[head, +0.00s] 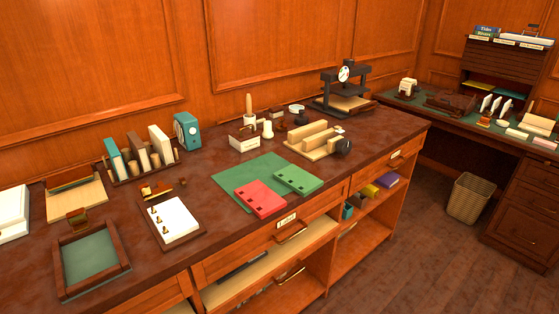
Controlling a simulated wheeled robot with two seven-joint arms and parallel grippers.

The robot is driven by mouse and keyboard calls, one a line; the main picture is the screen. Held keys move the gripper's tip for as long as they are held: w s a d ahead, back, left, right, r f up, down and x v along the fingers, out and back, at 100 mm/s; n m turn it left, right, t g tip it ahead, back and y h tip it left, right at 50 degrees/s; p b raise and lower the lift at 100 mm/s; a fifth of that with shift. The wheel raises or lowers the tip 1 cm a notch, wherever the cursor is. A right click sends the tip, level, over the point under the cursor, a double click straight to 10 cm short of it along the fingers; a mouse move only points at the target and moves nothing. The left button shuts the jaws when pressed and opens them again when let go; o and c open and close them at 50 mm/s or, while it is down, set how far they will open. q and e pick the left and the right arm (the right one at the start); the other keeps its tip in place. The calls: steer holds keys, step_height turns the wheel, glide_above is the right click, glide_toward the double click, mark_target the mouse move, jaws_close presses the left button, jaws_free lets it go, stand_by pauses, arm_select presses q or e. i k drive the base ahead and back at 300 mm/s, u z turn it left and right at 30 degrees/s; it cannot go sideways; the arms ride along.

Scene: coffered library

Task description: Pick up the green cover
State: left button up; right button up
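A green cover (298,180) lies flat on the right part of a dark green mat (228,184) on the long desk. Small dark marks or holes run along its near-left side. A red cover (260,199) of similar shape lies beside it on the left, near the desk's front edge. Neither of my grippers shows in the head view.
Right of the mat stands a wooden block fixture (320,141), with a black press (344,88) behind it. A pegged paper board (174,222) and a framed tray (90,258) lie to the left. A wastebasket (468,198) stands on the floor.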

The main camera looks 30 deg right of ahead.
mark_target(302, 182)
steer(key=z, duration=0.55)
steer(key=k, duration=1.25)
steer(key=z, duration=0.45)
steer(key=i, duration=1.75)
steer(key=u, duration=0.6)
